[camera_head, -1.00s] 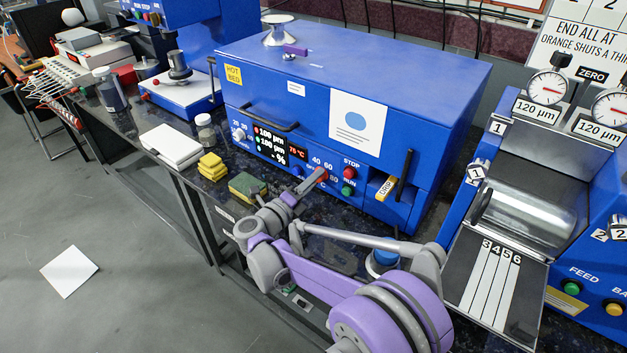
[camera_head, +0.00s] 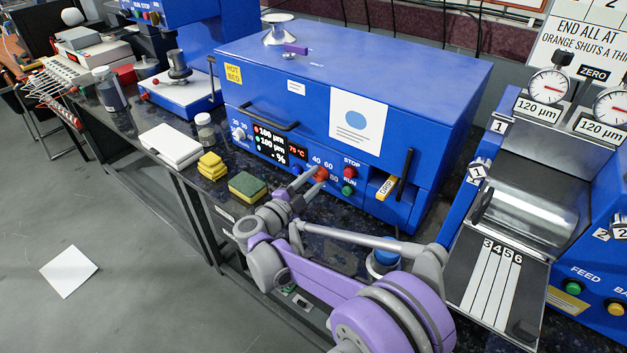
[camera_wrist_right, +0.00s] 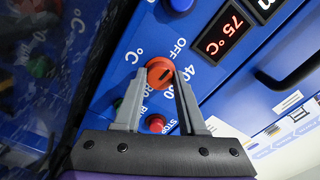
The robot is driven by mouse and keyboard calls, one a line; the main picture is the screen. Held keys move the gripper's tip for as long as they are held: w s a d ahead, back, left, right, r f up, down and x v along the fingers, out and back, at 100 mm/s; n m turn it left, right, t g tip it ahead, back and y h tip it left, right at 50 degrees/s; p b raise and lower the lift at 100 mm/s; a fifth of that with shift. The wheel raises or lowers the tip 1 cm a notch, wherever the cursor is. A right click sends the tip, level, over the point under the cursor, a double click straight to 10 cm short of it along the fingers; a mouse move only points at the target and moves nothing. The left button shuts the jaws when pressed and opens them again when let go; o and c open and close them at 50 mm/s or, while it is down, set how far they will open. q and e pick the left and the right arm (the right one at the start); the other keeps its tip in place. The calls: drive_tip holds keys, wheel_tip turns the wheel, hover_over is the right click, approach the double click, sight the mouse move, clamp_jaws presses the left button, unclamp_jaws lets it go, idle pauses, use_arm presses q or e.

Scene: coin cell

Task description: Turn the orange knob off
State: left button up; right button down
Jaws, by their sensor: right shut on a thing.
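The orange knob (camera_head: 321,173) is on the front panel of the blue hot-bed box (camera_head: 284,78). In the right wrist view the orange knob (camera_wrist_right: 158,70) sits between the two grey fingertips and carries a dark mark. The printed OFF and 40 lie beside it; other numbers are partly hidden by the fingers. My right gripper (camera_head: 313,180) is shut on the knob, one finger on either side; it also shows in the right wrist view (camera_wrist_right: 160,84). My left gripper is not in view.
A red STOP button (camera_head: 350,172) and green RUN button (camera_head: 348,189) are right of the knob. A blue knob (camera_wrist_right: 181,4) and red display (camera_wrist_right: 223,34) are nearby. A green-yellow sponge (camera_head: 247,186) lies on the dark bench left of my right gripper.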

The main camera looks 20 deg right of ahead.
drive_tip(key=shift+n, duration=0.6)
drive_tip(key=shift+c, duration=2.3)
unclamp_jaws()
drive_tip(key=shift+a, duration=0.1)
drive_tip(key=v, duration=1)
drive_tip(key=shift+s+a+p, duration=0.25)
drive_tip(key=shift+s+p, duration=0.05)
drive_tip(key=shift+p, duration=0.1)
